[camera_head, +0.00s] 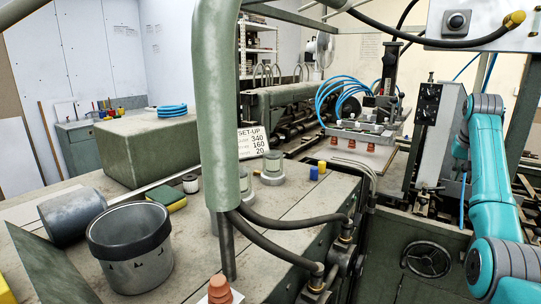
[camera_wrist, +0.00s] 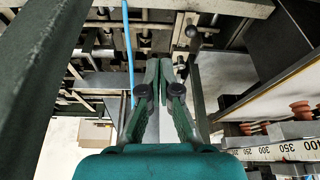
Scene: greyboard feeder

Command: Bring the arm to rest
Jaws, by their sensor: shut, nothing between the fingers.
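My gripper (camera_wrist: 158,68) shows in the wrist view with its dark green fingers together at the tips and nothing between them. It is above the machine's rails and a light floor, apart from them as far as I can tell. A blue hose (camera_wrist: 129,50) runs just left of the fingers. In the head view my teal arm is raised at the right side, beside the machine; its gripper end is out of that picture.
In the wrist view a numbered scale (camera_wrist: 285,150) with reddish cups lies at the lower right. In the head view a grey bucket (camera_head: 135,276), a sponge (camera_head: 166,199) and a set-up sign (camera_head: 252,141) are on the bench. A green post (camera_head: 215,100) stands in front. A handwheel (camera_head: 428,259) is near my arm.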

